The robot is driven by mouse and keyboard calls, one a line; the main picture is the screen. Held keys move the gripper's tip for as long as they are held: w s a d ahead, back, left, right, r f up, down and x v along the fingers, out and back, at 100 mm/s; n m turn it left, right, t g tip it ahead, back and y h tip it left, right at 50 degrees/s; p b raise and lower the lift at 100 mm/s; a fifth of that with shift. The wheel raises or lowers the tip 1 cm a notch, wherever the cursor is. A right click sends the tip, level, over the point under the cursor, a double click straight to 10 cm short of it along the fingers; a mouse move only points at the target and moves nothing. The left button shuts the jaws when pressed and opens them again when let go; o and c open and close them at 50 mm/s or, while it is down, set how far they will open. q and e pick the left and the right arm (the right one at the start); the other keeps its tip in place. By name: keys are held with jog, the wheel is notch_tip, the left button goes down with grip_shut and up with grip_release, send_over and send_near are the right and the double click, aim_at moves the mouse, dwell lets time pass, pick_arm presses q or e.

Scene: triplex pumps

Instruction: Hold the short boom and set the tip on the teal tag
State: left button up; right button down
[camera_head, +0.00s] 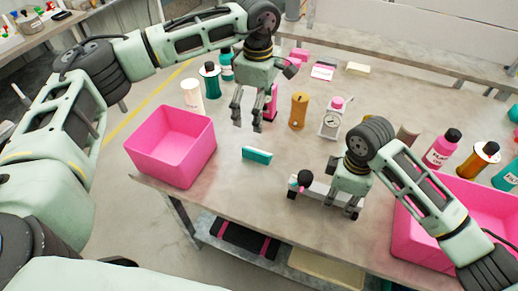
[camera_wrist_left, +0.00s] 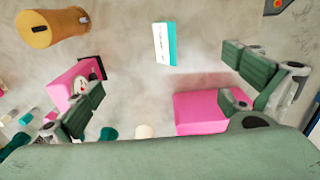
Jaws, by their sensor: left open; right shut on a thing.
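A small teal block with a white face, which looks like the teal tag (camera_head: 257,155), lies on the table left of centre; it also shows in the left wrist view (camera_wrist_left: 165,44). My right gripper (camera_head: 335,203) is low over the table's front part and shut on a short grey piece with a black round end, which looks like the short boom (camera_head: 304,181). The boom's black end points left, apart from the tag and to its right. The gripper hides part of the boom. My left gripper (camera_head: 247,122) is open and empty, above the table behind the tag; its fingers show spread in the left wrist view (camera_wrist_left: 168,95).
A pink bin (camera_head: 172,145) stands at the table's left edge, another pink bin (camera_head: 420,235) at the right. Several bottles stand at right. Table between tag and boom is clear.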

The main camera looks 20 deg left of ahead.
aim_at(307, 173)
pick_arm(q)
notch_tip(307, 173, up, 3)
jog(key=shift+f, duration=0.1)
jog(key=shift+s+d, duration=0.1)
jog(key=shift+d, duration=0.05)
jog(key=shift+c, duration=0.9)
jog(key=s+d+m+h, duration=0.1)
jog(key=d, duration=0.2)
jog(key=s+d+m+g+h, duration=0.1)
jog(key=s+d+m, duration=0.1)
jog(key=d, duration=0.2)
jog(key=s+d+f+m+g+h, duration=0.1)
jog(key=s+d+m+h, duration=0.1)
jog(key=d, duration=0.2)
jog(key=shift+d, duration=0.25)
jog(key=c, duration=1.1)
jog(key=shift+s+d+f, duration=0.15)
jog(key=shift+d+f, duration=0.05)
jog(key=shift+f, duration=0.1)
jog(key=shift+c, duration=1)
jog(key=x, duration=1.1)
jog(key=shift+s+f, duration=0.1)
jog(key=shift+c, duration=0.5)
jog(key=shift+d, duration=0.1)
jog(key=c, duration=0.9)
